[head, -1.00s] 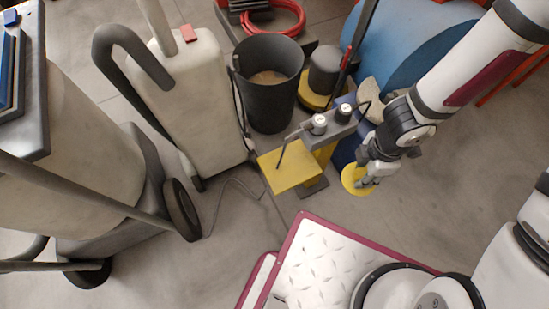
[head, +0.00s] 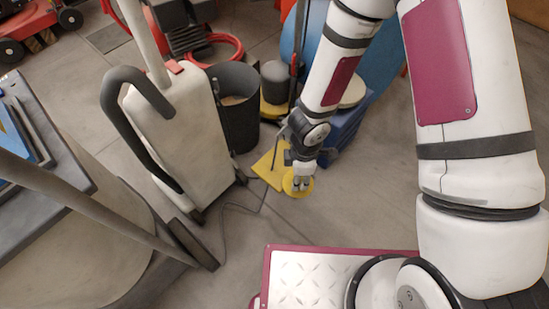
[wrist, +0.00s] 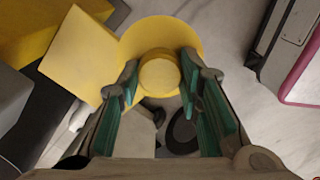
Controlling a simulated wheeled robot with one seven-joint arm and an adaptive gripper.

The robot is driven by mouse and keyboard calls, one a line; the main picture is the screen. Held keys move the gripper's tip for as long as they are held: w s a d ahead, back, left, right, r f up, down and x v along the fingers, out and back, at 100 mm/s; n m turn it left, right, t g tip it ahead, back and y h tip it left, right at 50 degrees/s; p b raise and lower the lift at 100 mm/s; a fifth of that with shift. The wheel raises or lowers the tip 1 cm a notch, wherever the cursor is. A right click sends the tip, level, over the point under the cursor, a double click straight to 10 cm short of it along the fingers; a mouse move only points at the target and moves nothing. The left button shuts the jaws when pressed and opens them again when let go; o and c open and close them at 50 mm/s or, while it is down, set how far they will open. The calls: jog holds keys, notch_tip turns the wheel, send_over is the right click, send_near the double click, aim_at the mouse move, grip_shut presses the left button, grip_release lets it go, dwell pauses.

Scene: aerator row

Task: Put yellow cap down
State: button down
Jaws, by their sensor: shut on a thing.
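The yellow cap (wrist: 190,36) is a round disc with a raised round knob (wrist: 159,74). My gripper (wrist: 160,82) is shut on the knob, with a green-padded finger on either side. In the head view the yellow cap (head: 299,187) hangs under my gripper (head: 300,178), and I cannot tell its height above the floor. A flat yellow plate (head: 269,166) lies just left of the cap; it also shows in the wrist view (wrist: 82,52), where the cap overlaps its edge. Whether the two touch is not clear.
A dark bucket (head: 237,105) and a cream upright machine (head: 172,130) stand to the left. A blue box (head: 345,125) is behind my arm. A thin cable (head: 228,206) lies on the floor. Bare floor (head: 375,205) is open to the right.

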jog(key=w+a+p, duration=0.1)
jog(key=w+a, duration=0.1)
jog(key=w+a+p, duration=0.1)
jog(key=w+a, duration=0.1)
jog(key=w+a+f+p, duration=0.1)
jog(key=w+a, duration=0.1)
jog(key=shift+w+a+p, duration=0.25)
jog(key=shift+w+p, duration=0.1)
jog(key=shift+p, duration=0.05)
jog(key=shift+w+a+f+b, duration=0.15)
jog(key=shift+f+b, duration=0.3)
jog(key=shift+f, duration=0.45)
jog(key=shift+w+a+f+b, duration=0.1)
jog(key=shift+f+b, duration=0.35)
jog(key=shift+f, duration=0.4)
jog(key=shift+f, duration=0.1)
jog(key=c, duration=1.2)
grip_release()
jog(key=shift+o, duration=0.2)
notch_tip(320, 180, up, 12)
jog(key=p, duration=0.4)
jog(key=shift+p, duration=0.3)
jog(key=shift+s, duration=0.2)
